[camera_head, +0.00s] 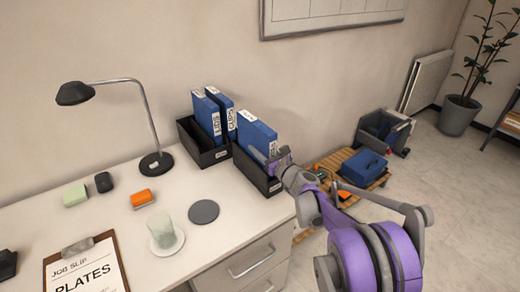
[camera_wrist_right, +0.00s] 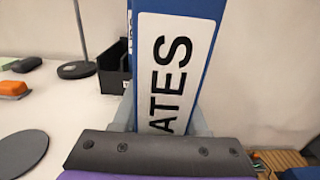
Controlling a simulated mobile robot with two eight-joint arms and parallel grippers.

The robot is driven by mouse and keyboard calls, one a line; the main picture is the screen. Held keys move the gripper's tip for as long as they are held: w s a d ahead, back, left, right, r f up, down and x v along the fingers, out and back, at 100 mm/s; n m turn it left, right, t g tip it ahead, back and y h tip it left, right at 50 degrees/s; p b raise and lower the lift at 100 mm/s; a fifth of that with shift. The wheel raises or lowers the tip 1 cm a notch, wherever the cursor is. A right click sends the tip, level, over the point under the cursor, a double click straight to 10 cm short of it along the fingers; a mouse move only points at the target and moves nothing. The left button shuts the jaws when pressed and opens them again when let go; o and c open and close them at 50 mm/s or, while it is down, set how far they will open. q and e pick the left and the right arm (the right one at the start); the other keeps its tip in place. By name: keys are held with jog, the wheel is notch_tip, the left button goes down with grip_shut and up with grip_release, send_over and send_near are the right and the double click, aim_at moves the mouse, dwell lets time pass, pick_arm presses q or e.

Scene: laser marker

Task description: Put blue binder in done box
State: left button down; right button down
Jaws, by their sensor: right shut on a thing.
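The blue binder (camera_head: 257,132) with a white label is upright at the right-hand dark box (camera_head: 266,184) on the desk; its lower part is hidden by the box wall, and I cannot tell whether it rests on the bottom. My right gripper (camera_head: 281,160) is shut on it from the right. In the right wrist view the binder (camera_wrist_right: 178,60) shows the letters "ATES", with grey fingers on both sides. Two other blue binders (camera_head: 207,115) stand in the left-hand dark box (camera_head: 213,155), whose small label is unreadable. My left gripper is not in view.
A job slip reading "PLATES" (camera_head: 84,272) lies on a clipboard. A lamp (camera_head: 157,162), a glass (camera_head: 164,231), a dark disc (camera_head: 203,211) and an orange block (camera_head: 141,197) are on the desk. A pallet (camera_head: 358,168) with a blue case stands on the floor at right.

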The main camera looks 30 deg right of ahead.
jog(key=shift+f, duration=0.15)
jog(key=shift+c, duration=2.2)
grip_release()
